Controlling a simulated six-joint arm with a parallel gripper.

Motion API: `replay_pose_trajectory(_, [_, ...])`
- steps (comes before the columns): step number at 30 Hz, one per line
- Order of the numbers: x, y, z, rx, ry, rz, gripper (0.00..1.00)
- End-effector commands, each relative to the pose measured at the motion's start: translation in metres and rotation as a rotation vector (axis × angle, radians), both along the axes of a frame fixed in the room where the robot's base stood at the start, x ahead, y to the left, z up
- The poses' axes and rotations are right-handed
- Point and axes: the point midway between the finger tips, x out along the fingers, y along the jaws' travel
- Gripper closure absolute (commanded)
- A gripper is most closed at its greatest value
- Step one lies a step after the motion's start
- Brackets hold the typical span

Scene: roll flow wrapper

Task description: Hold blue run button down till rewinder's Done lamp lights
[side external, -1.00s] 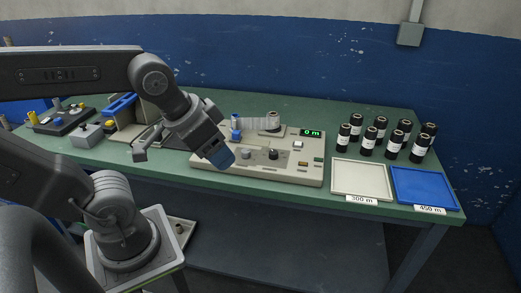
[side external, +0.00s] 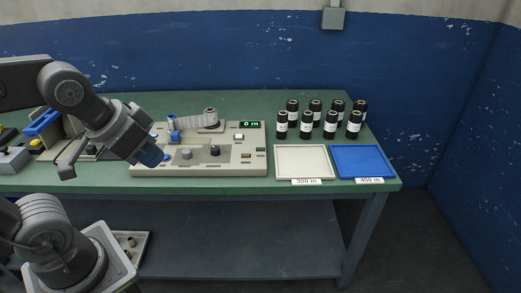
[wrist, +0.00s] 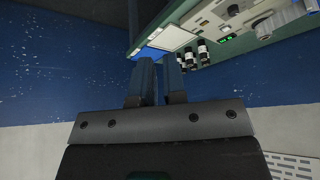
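The beige rewinder (side external: 225,167) stands on the bench, with a pale strip across its top and a green display (side external: 250,125) reading 0 m. My gripper (side external: 153,156) points down at the left of its panel, fingers together and empty. A blue spot, apparently the run button (side external: 167,157), shows just right of the fingertips; contact cannot be told. An amber piece (side external: 246,155) and a green piece (side external: 261,151) sit at the panel's right; their labels are unreadable, so which is the Done lamp is unclear. In the wrist view my two fingers (wrist: 158,65) lie close together.
A white tray (side external: 303,171) marked 300 m and a blue tray (side external: 362,172) marked 450 m lie right of the rewinder. Several dark rolls (side external: 331,124) stand behind them. Grey and dark knobs (side external: 187,154) rise from the panel right of my gripper.

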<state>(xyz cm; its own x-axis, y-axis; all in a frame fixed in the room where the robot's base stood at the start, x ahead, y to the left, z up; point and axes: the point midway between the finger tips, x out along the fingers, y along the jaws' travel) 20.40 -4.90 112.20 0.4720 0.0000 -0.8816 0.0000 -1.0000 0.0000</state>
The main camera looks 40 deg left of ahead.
Motion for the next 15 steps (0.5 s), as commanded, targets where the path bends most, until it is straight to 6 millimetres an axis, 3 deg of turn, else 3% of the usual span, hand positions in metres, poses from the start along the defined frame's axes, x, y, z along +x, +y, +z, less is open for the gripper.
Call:
replay_pose_trajectory(3, [0.0000,0.0000,0.0000,0.000,0.000,0.000,1.00])
replay_pose_trajectory(15, [0.0000,0.0000,0.0000,0.000,0.000,0.000,1.00])
